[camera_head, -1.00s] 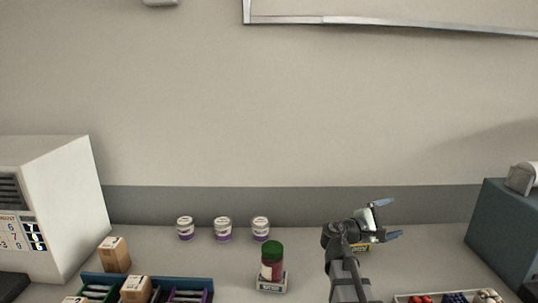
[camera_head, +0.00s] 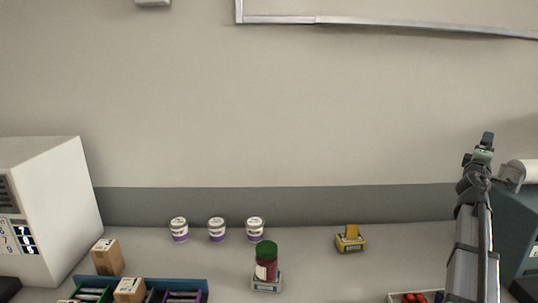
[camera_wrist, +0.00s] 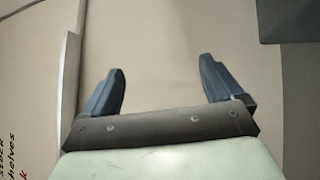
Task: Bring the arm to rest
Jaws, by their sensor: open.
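My gripper (camera_head: 487,140) is raised at the right of the head view, in front of the wall and the dark box-shaped unit. In the wrist view my gripper (camera_wrist: 162,85) shows two dark blue fingers spread wide apart. Nothing is between them; only plain beige wall shows beyond. My arm rises from the bottom right corner and hides part of the tray and the dark unit behind it.
A jar with a green lid (camera_head: 266,261) stands on a small base. A yellow item (camera_head: 350,239) sits to its right. Several white-and-purple tubs (camera_head: 217,229) line the back. Cartons (camera_head: 106,257), a blue organiser (camera_head: 194,283), a white cabinet (camera_head: 50,210) and a dark unit (camera_head: 517,240) flank the counter.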

